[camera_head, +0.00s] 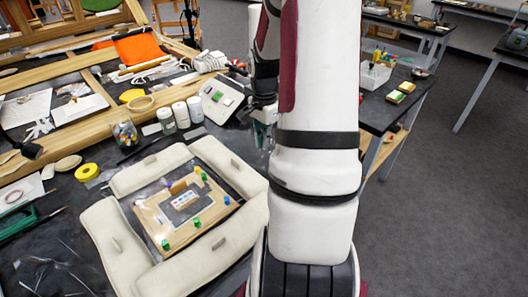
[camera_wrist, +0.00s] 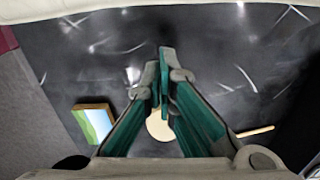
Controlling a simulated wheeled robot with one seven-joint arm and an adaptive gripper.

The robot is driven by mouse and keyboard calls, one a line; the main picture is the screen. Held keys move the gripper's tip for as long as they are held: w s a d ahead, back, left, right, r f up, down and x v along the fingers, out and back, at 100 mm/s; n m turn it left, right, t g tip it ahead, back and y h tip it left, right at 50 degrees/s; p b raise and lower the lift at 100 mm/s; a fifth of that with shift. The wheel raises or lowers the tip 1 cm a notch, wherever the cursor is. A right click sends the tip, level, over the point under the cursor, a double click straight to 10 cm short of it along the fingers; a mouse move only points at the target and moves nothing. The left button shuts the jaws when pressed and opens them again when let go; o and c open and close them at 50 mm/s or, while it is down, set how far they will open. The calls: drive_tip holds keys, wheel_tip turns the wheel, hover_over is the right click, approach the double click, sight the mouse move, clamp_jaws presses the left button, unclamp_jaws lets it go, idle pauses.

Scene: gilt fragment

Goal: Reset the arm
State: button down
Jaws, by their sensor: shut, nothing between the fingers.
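My arm (camera_head: 318,100) is white with dark bands and fills the centre of the head view, standing upright in front of the worktable. My gripper (camera_wrist: 163,62) shows in the wrist view with its green fingers brought together and nothing between them. It points at the dark tabletop (camera_wrist: 215,60). In the head view my gripper (camera_head: 262,128) is small and partly hidden behind my arm, over the table's right part near a white tray with green pieces (camera_head: 221,98).
A padded cream frame (camera_head: 105,232) surrounds a wooden board (camera_head: 180,236) with coloured pegs. White jars (camera_head: 181,114) stand behind it. In the wrist view, a green and blue block (camera_wrist: 94,124) and a pale round piece (camera_wrist: 160,127) lie below. Grey floor (camera_head: 450,200) is clear at right.

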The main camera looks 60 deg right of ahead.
wheel_tip(320, 180, up, 5)
drive_tip(key=shift+f, duration=0.1)
idle(0.3)
drive_tip(key=w+a+r+n+t+h, duration=0.1)
drive_tip(key=a+r+n, duration=0.5)
drive_tip(key=a, duration=0.4)
drive_tip(key=w+a+r+n+t+h, duration=0.1)
drive_tip(key=a+r+n, duration=0.3)
drive_tip(key=a+r, duration=0.4)
drive_tip(key=s+a+r+n+t+y, duration=0.1)
drive_tip(key=s+a+n, duration=0.4)
drive_tip(key=a, duration=0.3)
drive_tip(key=s+a+r+n+t+y, duration=0.1)
drive_tip(key=s+a+n, duration=0.4)
drive_tip(key=a, duration=0.3)
drive_tip(key=shift+s+r+n, duration=0.3)
drive_tip(key=shift+r+n, duration=0.05)
drive_tip(key=shift+n, duration=0.25)
